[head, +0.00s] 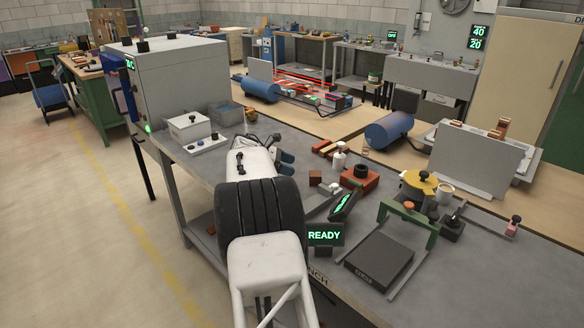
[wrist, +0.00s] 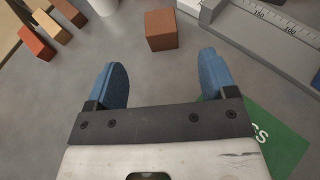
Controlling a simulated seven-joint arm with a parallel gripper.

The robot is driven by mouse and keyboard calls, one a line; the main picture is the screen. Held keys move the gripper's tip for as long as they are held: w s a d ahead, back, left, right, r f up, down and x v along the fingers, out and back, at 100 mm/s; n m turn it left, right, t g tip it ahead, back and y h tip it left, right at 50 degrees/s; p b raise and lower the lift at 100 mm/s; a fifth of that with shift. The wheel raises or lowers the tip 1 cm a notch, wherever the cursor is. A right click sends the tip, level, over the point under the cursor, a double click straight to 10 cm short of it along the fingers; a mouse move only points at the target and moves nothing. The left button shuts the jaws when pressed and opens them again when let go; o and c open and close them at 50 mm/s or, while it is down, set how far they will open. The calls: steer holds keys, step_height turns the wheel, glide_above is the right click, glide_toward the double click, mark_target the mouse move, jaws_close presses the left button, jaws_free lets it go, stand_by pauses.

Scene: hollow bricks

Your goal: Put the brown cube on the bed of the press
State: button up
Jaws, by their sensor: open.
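The brown cube (wrist: 161,29) lies on the grey bench ahead of my gripper, slightly left of centre between the fingers. It also shows in the head view (head: 315,177), just right of my fingers. My gripper (wrist: 165,78) is open with nothing between its blue fingers; in the head view the fingertips (head: 287,162) point right. A green sheet (wrist: 268,135) ending in "SS" lies under my right finger.
A ruler-marked grey device (wrist: 275,28) is right of the cube. A READY display (head: 324,235) and a dark plate (head: 378,261) stand nearer the bench's front.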

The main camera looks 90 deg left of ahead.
mark_target(316, 174)
steer(key=shift+w, duration=0.1)
